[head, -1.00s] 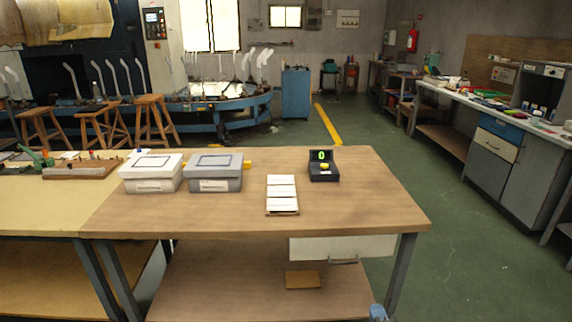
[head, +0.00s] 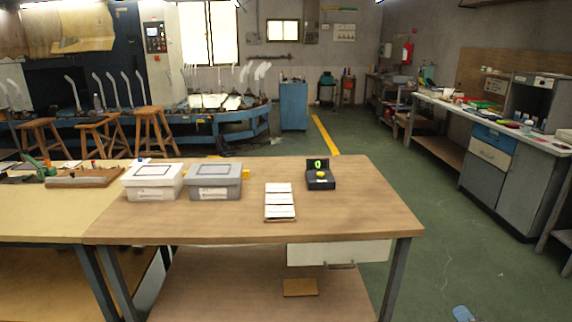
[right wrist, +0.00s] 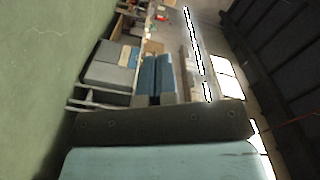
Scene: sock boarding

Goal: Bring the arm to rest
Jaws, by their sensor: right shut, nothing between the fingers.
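A small blue part of my right gripper (head: 464,314) shows at the bottom edge of the head view. It is right of the wooden table (head: 350,215), over the green floor and clear of the table. In the right wrist view the two blue fingers of my right gripper (right wrist: 156,62) are together with nothing between them. That view looks across the room, with floor on its left side. My left gripper is in neither view now.
On the table stand a white lidded box (head: 153,182), a grey lidded box (head: 215,182), a board with white strips (head: 280,203) and a black counter with a green digit (head: 320,178). A side bench (head: 490,120) runs along the right wall. The floor between is open.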

